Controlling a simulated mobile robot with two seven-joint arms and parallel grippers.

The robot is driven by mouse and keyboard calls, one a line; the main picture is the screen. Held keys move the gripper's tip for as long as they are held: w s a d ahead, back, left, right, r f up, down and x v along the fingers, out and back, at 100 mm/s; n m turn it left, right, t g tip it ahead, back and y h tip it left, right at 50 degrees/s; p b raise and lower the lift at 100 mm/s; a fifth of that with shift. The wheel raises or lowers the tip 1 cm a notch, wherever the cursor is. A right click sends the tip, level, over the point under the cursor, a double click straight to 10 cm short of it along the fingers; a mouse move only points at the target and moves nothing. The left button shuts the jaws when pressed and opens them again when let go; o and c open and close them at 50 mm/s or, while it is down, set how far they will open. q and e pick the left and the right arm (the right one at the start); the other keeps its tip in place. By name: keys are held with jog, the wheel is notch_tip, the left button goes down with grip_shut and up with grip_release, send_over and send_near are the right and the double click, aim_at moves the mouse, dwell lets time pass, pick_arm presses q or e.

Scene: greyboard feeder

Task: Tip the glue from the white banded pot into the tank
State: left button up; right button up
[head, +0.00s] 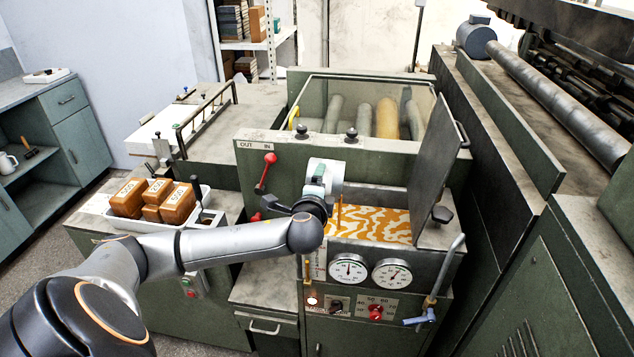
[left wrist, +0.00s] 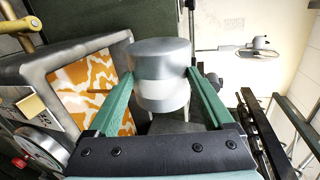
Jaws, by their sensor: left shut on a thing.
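The white banded pot (head: 334,174) is a grey metal cylinder with a pale band. It is held above the left rear edge of the tank. My left gripper (head: 318,181) is shut on it. In the left wrist view the pot (left wrist: 160,93) sits between the two green fingers of the gripper (left wrist: 160,76); its mouth and contents are hidden. The tank (head: 372,225) is open, with an orange and white swirled surface inside. It also shows in the left wrist view (left wrist: 90,88). A thin orange upright strip shows below the pot; I cannot tell what it is. My right gripper is not in view.
The tank's dark lid (head: 435,165) stands raised at its right. Two dials (head: 370,271) are on the front below it. Red levers (head: 265,172) are left of the pot. A tray (head: 207,215) of amber blocks (head: 160,200) stands at the left.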

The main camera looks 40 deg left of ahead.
pick_arm(q)
jog(key=shift+w+d+r+m+y+p, duration=0.2)
jog(key=shift+d+r+m+y+p, duration=0.15)
jog(key=shift+p, duration=0.4)
jog(key=shift+w+d+r+m, duration=0.15)
jog(key=shift+d+m, duration=0.05)
jog(key=shift+m, duration=0.15)
jog(key=shift+w+d+m, duration=0.15)
jog(key=shift+d+m, duration=0.05)
jog(key=shift+m, duration=0.2)
jog(key=shift+r, duration=0.1)
jog(key=shift+d, duration=0.1)
dwell(3.6)
